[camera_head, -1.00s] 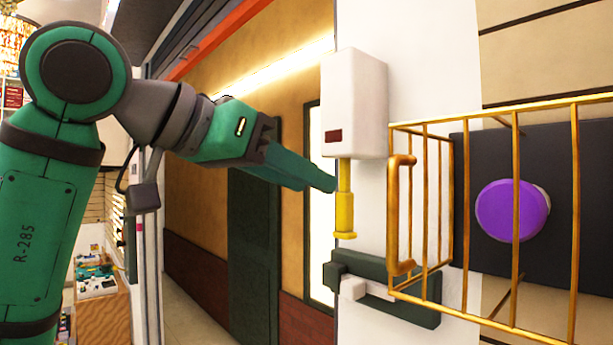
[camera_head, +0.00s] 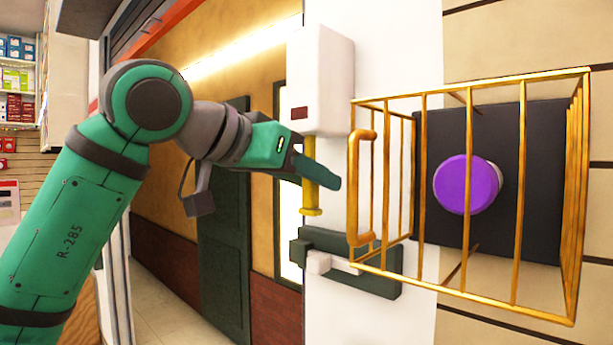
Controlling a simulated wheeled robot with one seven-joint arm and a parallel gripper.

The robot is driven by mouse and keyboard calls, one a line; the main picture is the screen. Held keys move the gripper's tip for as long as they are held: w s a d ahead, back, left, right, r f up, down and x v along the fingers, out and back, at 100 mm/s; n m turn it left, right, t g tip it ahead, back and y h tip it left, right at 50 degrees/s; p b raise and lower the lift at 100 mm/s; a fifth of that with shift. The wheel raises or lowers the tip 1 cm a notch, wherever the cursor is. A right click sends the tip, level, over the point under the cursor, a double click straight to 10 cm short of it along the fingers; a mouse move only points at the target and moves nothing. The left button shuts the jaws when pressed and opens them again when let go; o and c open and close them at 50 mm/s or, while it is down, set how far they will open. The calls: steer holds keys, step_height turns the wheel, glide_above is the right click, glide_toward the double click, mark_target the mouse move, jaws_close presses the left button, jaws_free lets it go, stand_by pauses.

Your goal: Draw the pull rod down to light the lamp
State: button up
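The pull rod (camera_head: 311,198) is a yellow rod with a wider collar at its lower end. It hangs from the underside of a white box (camera_head: 321,75) on a white wall panel. The box has a small dark red window (camera_head: 299,113), which looks unlit. My green gripper (camera_head: 322,172) is at the rod's height, with a finger crossing in front of its middle and hiding part of it. The fingers overlap from this side, so their opening, and whether they touch the rod, cannot be told. I cannot pick out a separate lamp.
A gold wire cage (camera_head: 425,190) with a handle (camera_head: 354,185) juts out right of the rod, around a purple button (camera_head: 467,184) on a black plate. A dark green latch-like fixture (camera_head: 380,282) with a white piece sits below the rod. A doorway area lies left.

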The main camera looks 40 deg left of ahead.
steer(key=shift+c, duration=0.3)
jaws_close()
steer(key=shift+f, duration=0.85)
steer(key=shift+r, duration=0.85)
steer(key=shift+a, duration=0.1)
steer(key=o, duration=0.7)
jaws_free()
